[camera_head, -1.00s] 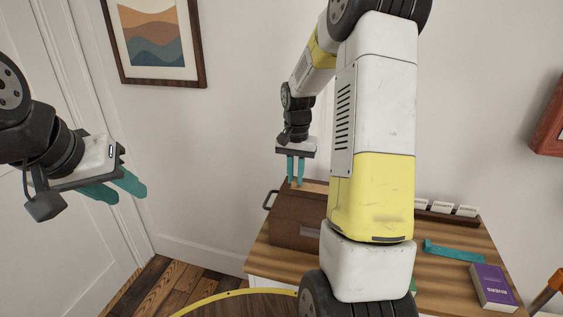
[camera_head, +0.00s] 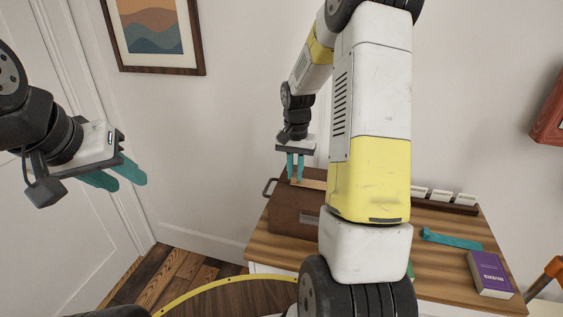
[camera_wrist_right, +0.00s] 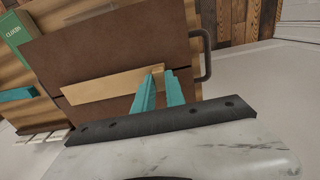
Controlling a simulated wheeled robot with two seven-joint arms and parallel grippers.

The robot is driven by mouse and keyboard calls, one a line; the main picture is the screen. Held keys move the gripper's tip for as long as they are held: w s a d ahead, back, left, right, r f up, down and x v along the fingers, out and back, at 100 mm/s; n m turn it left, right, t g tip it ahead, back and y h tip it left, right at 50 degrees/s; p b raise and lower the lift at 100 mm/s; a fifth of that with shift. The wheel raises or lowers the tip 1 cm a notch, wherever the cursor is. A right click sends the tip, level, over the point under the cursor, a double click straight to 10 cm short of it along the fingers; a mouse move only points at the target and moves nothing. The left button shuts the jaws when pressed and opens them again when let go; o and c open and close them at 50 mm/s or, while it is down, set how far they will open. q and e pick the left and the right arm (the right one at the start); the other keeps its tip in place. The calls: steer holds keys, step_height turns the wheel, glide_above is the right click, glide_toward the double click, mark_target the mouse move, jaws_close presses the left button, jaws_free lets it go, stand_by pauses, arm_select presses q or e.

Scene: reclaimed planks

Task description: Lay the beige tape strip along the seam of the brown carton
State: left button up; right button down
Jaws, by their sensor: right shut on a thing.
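The brown carton (camera_head: 290,212) stands on the wooden tabletop, partly hidden by my right arm. In the wrist view its brown top (camera_wrist_right: 120,45) fills the middle, with a dark seam showing at the strip's left end. The beige tape strip (camera_wrist_right: 100,87) lies over or just above the seam line; I cannot tell whether it touches all along. My right gripper (camera_wrist_right: 159,74) is shut on the strip's end nearest the carton's handle; it also shows in the head view (camera_head: 295,181). My left gripper (camera_head: 130,184) is open and empty, in the air at far left.
A dark handle (camera_head: 268,187) sticks out from the carton's side. On the table's right are a teal item (camera_head: 452,240), a purple book (camera_head: 489,275) and a rack of white cards (camera_head: 440,203). A green book (camera_wrist_right: 22,35) lies beside the carton.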

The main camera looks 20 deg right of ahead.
steer(key=shift+f, duration=0.45)
steer(key=c, duration=1.3)
jaws_free()
step_height(320, 180, up, 8)
steer(key=shift+f, duration=0.1)
